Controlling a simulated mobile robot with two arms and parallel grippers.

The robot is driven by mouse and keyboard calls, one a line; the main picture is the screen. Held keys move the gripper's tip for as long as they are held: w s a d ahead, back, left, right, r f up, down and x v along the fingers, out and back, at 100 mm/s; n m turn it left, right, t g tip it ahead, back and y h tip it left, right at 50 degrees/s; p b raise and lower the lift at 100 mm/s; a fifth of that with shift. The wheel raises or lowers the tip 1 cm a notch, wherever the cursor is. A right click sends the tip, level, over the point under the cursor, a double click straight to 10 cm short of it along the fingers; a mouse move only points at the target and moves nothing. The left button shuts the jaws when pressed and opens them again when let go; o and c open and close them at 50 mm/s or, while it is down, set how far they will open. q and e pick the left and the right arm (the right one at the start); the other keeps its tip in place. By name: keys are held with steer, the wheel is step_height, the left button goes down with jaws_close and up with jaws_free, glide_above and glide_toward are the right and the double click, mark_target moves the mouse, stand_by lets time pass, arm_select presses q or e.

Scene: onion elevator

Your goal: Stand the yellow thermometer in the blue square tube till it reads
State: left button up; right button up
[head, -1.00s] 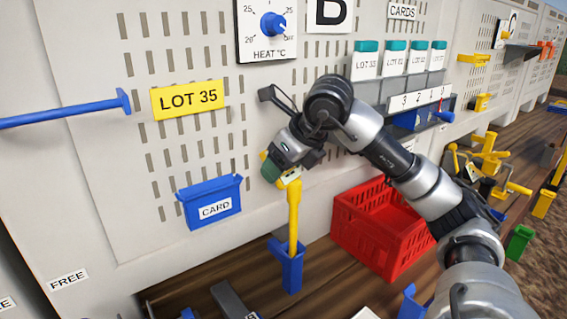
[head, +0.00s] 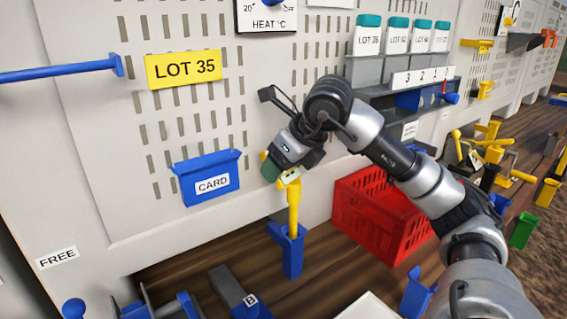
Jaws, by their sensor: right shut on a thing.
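The yellow thermometer (head: 294,208) stands nearly upright in the head view, with a pale face near its top. My right gripper (head: 283,172) is shut on its upper end. The blue square tube (head: 292,257) is directly below, and the thermometer's lower end is at the tube's mouth. The lower end appears to go inside, but how deep I cannot tell. The thermometer's reading is too small to make out. My left gripper is out of view.
A red crate (head: 362,222) stands just right of the tube. A blue CARD holder (head: 207,178) is on the panel to the left. Yellow fixtures (head: 490,150) stand at the right.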

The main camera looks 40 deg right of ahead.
mark_target(289, 173)
steer(key=shift+f+b, duration=1.3)
steer(key=shift+f, duration=0.35)
steer(key=o, duration=1.3)
steer(key=v, duration=1)
steer(key=shift+s+r, duration=0.25)
steer(key=shift+r, duration=0.05)
